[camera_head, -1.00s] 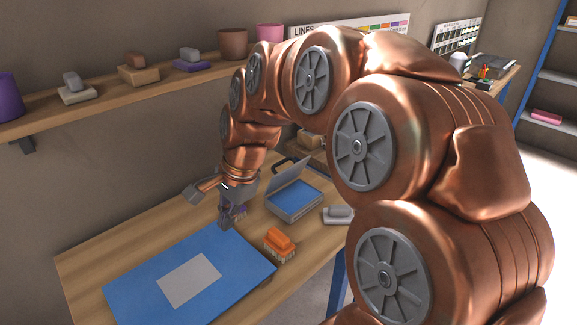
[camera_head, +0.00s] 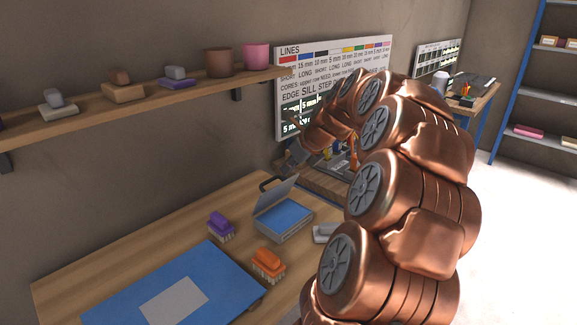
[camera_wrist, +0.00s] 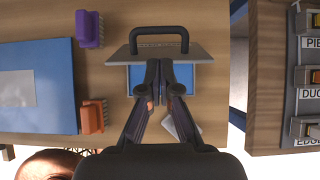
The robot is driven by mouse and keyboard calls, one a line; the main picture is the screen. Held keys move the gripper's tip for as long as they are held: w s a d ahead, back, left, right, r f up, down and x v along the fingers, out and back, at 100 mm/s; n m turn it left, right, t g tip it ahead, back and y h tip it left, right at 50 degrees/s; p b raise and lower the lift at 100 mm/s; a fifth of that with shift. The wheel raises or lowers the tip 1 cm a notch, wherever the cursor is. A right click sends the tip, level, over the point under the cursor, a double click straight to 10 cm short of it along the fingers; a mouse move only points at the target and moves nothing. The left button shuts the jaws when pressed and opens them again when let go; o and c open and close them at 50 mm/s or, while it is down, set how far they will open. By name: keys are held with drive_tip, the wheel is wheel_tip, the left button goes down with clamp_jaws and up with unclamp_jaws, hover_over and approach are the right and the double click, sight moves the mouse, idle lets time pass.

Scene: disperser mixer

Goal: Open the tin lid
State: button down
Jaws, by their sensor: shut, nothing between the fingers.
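The tin (camera_head: 285,224) is a grey box with a blue inside, on the wooden table. Its grey lid (camera_head: 275,196) stands tilted up at the back, so the blue inside shows; a dark handle (camera_head: 270,182) is at the lid's side. In the wrist view the lid (camera_wrist: 200,54) shows as a grey strip, with the handle (camera_wrist: 160,31) above it and blue (camera_wrist: 184,76) below. My gripper (camera_wrist: 160,62) is shut and empty, its fingertips in front of the tin in that view. In the head view my gripper is raised above and behind the tin, fingertips unclear.
A purple brush (camera_head: 221,226) and an orange brush (camera_head: 268,263) stand left of and in front of the tin. A blue mat (camera_head: 215,262) lies at the left. A grey block (camera_head: 324,233) is right of the tin. Behind the table a sign board (camera_head: 290,80) hangs.

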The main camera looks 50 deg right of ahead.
sight(276, 176)
drive_tip(key=p+x, duration=0.1)
drive_tip(key=x, duration=0.6)
drive_tip(key=shift+r, duration=0.1)
drive_tip(key=shift+w+r+p, duration=0.1)
drive_tip(key=shift+p, duration=0.3)
drive_tip(key=shift+w+g+p, duration=0.25)
drive_tip(key=shift+g+p, duration=0.05)
drive_tip(key=shift+p, duration=0.05)
